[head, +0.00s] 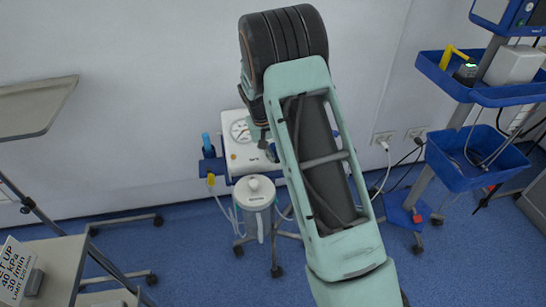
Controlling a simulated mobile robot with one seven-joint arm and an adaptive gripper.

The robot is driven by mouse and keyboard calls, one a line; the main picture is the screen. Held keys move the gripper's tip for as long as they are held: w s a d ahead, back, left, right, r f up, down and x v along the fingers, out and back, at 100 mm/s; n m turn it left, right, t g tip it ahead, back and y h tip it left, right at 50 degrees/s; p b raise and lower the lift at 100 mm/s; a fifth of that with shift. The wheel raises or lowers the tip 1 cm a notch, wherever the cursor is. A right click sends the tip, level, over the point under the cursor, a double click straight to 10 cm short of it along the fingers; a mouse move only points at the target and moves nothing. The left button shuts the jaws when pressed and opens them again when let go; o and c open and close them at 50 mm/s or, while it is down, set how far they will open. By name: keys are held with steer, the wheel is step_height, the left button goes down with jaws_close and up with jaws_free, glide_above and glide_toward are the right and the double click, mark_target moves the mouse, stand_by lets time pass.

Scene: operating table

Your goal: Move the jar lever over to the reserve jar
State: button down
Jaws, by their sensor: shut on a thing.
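The suction unit (235,156) is a white box with a round gauge, on a wheeled stand against the wall. A lidded jar (258,222) hangs at its front left. My gripper (263,143) is small and dark in the head view, at the front of the unit, right of the gauge. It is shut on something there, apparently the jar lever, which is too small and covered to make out. My own pale green arm hides the right side of the unit. No second jar shows, so I cannot see the reserve jar.
A blue-topped bottle (208,143) and a yellow connector (211,181) sit left of the unit, with clear tubing below. A blue-shelved cart (470,165) stands right. A grey trolley (55,265) with a printed card stands front left.

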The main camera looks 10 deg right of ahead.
steer(key=n+h+b, duration=0.1)
steer(key=d+n+t+b, duration=0.1)
steer(key=n, duration=0.1)
steer(key=shift+w+h, duration=0.15)
steer(key=shift+h, duration=0.25)
steer(key=shift+d+r+n+t+h+b, duration=0.15)
steer(key=shift+n+t+h+b, duration=0.15)
steer(key=shift+n+b, duration=0.5)
steer(key=shift+w, duration=0.1)
steer(key=c, duration=1.9)
jaws_free()
steer(key=shift+d, duration=0.1)
steer(key=shift+c, duration=0.2)
steer(key=v, duration=1.2)
